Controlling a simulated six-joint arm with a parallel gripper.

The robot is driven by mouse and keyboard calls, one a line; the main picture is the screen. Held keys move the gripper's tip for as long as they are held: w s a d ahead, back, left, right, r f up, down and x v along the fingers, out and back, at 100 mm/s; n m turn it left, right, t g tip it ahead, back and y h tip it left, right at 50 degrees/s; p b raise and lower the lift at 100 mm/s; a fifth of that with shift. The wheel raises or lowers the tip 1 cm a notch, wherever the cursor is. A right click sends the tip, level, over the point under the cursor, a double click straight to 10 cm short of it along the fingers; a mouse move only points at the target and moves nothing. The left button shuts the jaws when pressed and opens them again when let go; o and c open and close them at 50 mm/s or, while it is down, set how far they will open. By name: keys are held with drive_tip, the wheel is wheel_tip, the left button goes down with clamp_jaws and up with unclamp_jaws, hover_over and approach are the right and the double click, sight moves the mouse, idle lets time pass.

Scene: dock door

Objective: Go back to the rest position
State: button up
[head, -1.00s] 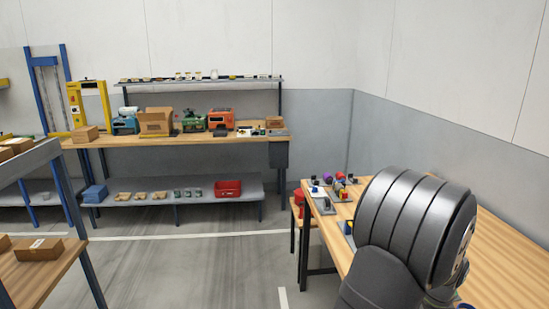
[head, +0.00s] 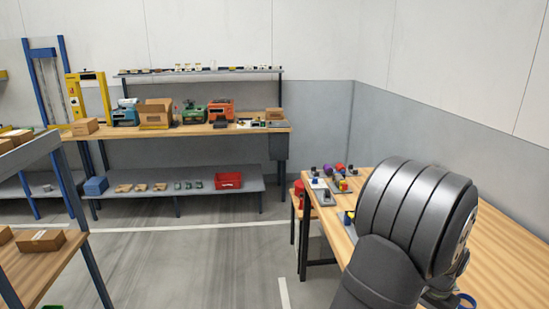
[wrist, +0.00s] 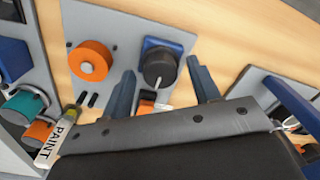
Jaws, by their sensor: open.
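My gripper (wrist: 163,80) shows in the wrist view with its two dark blue-grey fingers apart. Between and beyond the fingers is a black round part on a blue block (wrist: 150,43), which sits on a grey plate (wrist: 118,30). I cannot tell how far the fingers are above it; nothing is clearly held. An orange round part (wrist: 90,60) lies on the same plate, left of the fingers. In the head view my dark arm covers the right front of the wooden workbench (head: 500,255), and the gripper is hidden behind it.
A paint marker (wrist: 57,140) and a teal round part (wrist: 22,106) lie at the wrist view's left. Small coloured parts (head: 335,180) stand on the workbench's far end. A long bench with boxes (head: 180,131) is along the back wall. The floor (head: 200,265) between is clear.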

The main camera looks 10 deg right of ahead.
drive_tip(key=n, duration=0.8)
idle(0.4)
idle(0.5)
